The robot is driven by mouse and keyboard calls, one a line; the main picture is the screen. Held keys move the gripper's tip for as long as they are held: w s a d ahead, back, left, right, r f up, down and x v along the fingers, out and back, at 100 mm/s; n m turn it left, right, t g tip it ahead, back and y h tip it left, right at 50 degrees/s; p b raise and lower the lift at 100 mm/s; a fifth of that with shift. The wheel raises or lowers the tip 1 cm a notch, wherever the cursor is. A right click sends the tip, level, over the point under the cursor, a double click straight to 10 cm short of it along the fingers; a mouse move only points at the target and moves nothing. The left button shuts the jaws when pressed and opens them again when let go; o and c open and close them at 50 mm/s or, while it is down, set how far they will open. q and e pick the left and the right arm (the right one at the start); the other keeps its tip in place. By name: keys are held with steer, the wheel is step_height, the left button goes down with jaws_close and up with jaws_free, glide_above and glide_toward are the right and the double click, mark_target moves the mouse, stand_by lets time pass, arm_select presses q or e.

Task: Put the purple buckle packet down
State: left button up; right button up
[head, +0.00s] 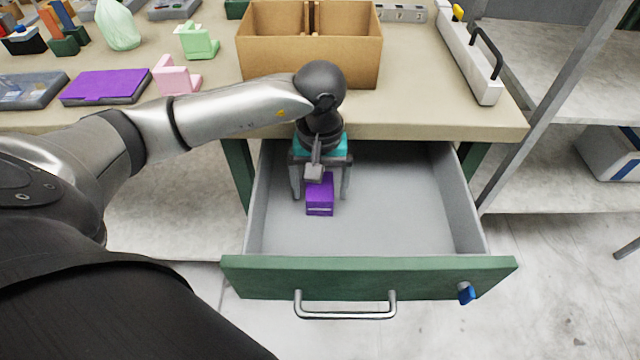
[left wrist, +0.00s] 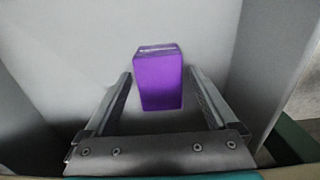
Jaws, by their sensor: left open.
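The purple buckle packet (head: 320,198) is a small purple block inside the open drawer (head: 410,215), toward its left part. It also shows in the left wrist view (left wrist: 158,82), resting on the grey drawer floor. My left gripper (head: 320,192) reaches down into the drawer over the packet. Its jaws (left wrist: 160,85) are open, one finger on each side of the packet, with gaps visible between the fingers and the packet. My right gripper is in neither view.
The drawer's green front (head: 420,275) has a metal handle and a blue key-like piece. The drawer floor right of the packet is empty. A cardboard box (head: 275,60) stands on the worktop above. A purple-lidded case (head: 105,86) and pink and green foam pieces lie left of it.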

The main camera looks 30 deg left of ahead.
mark_target(320, 186)
arm_select(q)
steer(key=shift+r, duration=0.15)
step_height(320, 186, up, 12)
steer(key=p, duration=0.3)
steer(key=shift+p, duration=0.4)
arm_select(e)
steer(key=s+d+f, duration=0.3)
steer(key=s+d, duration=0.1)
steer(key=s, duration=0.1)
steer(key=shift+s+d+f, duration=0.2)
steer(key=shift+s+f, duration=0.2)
